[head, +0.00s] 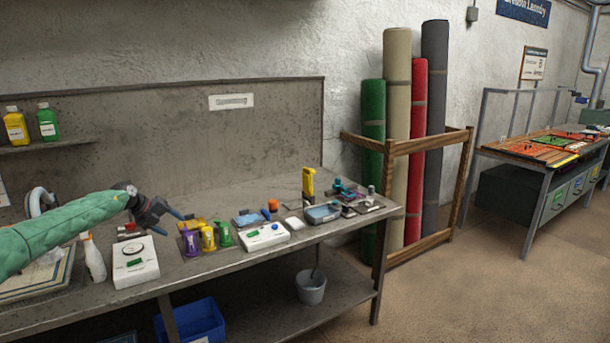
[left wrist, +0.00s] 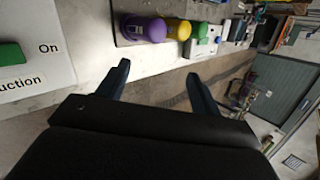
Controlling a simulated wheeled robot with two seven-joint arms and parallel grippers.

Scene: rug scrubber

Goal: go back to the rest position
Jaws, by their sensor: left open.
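My left gripper (head: 168,215) is open and empty in the head view. It hangs above the grey workbench (head: 210,265), over the area between a white box with a dial (head: 135,262) and a row of small bottles. Its two spread fingers (left wrist: 155,85) also show in the left wrist view, with nothing between them but the bench edge and floor beyond. My left arm in its green sleeve (head: 70,228) reaches in from the left. My right gripper is in neither view.
Purple (head: 190,241), yellow (head: 208,237) and green (head: 224,234) bottles stand close to the gripper. A white spray bottle (head: 94,260) stands left of the dial box. Rolled rugs (head: 397,130) stand in a wooden rack.

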